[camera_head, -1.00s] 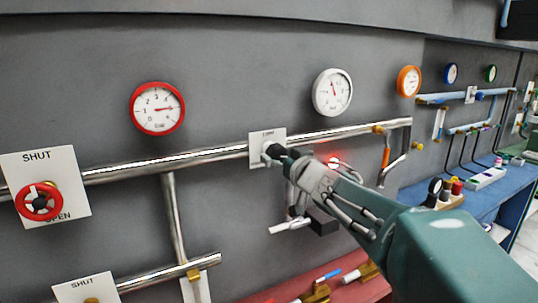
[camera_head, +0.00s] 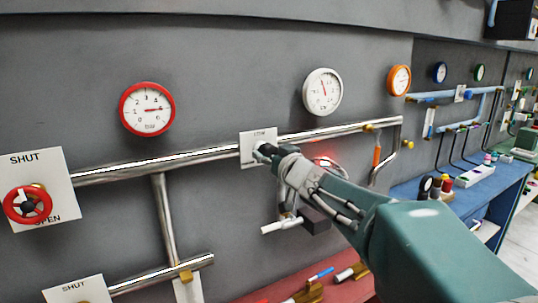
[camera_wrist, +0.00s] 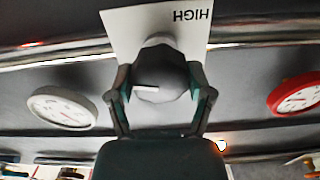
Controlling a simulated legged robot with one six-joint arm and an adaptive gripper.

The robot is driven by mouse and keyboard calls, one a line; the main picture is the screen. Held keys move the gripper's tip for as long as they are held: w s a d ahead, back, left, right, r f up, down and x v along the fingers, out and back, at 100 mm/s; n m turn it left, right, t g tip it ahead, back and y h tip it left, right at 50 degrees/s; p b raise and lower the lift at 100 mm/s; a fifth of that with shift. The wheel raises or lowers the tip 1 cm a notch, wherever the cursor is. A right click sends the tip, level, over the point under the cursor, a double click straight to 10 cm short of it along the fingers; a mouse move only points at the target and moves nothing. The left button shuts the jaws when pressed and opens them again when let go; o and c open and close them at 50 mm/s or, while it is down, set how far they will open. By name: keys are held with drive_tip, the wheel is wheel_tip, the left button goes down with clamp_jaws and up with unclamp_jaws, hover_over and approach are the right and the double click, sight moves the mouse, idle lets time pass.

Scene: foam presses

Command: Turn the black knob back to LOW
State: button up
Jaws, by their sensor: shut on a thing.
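The black knob (camera_wrist: 160,78) sits in front of a white label plate (camera_wrist: 117,22) on the wall pipe. In the wrist view the plate reads HIGH, upside down, and the knob has a pale pointer mark on its face. My gripper (camera_wrist: 160,90) has one finger on each side of the knob and is shut on it. In the head view my gripper (camera_head: 268,156) reaches the same plate (camera_head: 258,135) and covers most of the knob. The small word at the plate's top is too blurred to read surely.
A red-rimmed gauge (camera_head: 148,109) and a white gauge (camera_head: 323,92) hang above the pipe (camera_head: 160,164). A red handwheel (camera_head: 27,204) is at the far left. A white-handled lever (camera_head: 282,225) hangs just below my gripper. A blue bench (camera_head: 499,188) stands at the right.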

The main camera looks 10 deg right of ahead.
drive_tip(key=n, duration=1.5)
drive_tip(key=shift+a+f+n, duration=0.1)
drive_tip(key=shift+n, duration=0.3)
drive_tip(key=n, duration=0.4)
drive_tip(key=shift+f, duration=0.1)
drive_tip(key=shift+n, duration=0.4)
drive_tip(key=shift+f, duration=0.15)
drive_tip(key=o, duration=1.1)
drive_tip(key=shift+o, duration=0.2)
drive_tip(key=shift+a, duration=0.1)
